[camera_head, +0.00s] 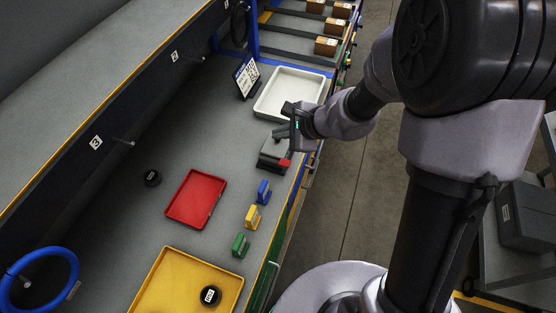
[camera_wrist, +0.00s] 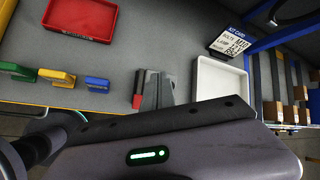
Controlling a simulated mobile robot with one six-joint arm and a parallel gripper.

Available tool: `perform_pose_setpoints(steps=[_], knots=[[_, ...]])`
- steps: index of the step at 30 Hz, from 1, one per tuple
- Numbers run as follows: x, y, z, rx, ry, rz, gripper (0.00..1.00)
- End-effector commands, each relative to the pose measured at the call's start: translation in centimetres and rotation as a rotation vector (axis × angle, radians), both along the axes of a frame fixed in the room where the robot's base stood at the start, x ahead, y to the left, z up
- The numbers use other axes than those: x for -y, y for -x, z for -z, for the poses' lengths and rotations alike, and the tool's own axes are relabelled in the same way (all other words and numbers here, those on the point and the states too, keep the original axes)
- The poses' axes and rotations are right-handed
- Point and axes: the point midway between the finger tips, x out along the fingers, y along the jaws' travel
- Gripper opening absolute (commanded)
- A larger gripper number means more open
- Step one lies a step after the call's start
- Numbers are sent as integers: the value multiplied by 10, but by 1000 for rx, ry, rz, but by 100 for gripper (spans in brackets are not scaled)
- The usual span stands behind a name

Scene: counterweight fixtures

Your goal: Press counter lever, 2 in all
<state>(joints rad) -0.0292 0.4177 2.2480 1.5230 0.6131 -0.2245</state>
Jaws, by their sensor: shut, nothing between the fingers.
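The counter (camera_head: 272,152) is a small grey box near the front edge of the bench, with a red lever end (camera_head: 285,163) on its near right side. In the wrist view the red lever end (camera_wrist: 138,88) shows beside the grey body, partly hidden by my gripper. My gripper (camera_head: 280,135) is shut and empty, over the far part of the counter. I cannot tell whether it touches it. The counter's readout is not legible.
A white tray (camera_head: 262,112) and a kit card (camera_head: 246,77) stand beyond the counter. Blue (camera_head: 263,191), yellow (camera_head: 253,217) and green (camera_head: 240,245) blocks line the front edge.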

Motion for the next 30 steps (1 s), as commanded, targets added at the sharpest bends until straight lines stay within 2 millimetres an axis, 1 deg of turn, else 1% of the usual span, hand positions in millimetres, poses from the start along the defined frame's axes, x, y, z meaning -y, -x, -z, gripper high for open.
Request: perform_pose_setpoints(steps=[5,8,21,25,30], knots=[[0,0,7,1,1,-3,0],[0,1,17,0,1,-4,0],[4,2,81,2,1,-5,0],[5,2,89,3,0,-5,0],[5,2,88,2,1,-6,0]])
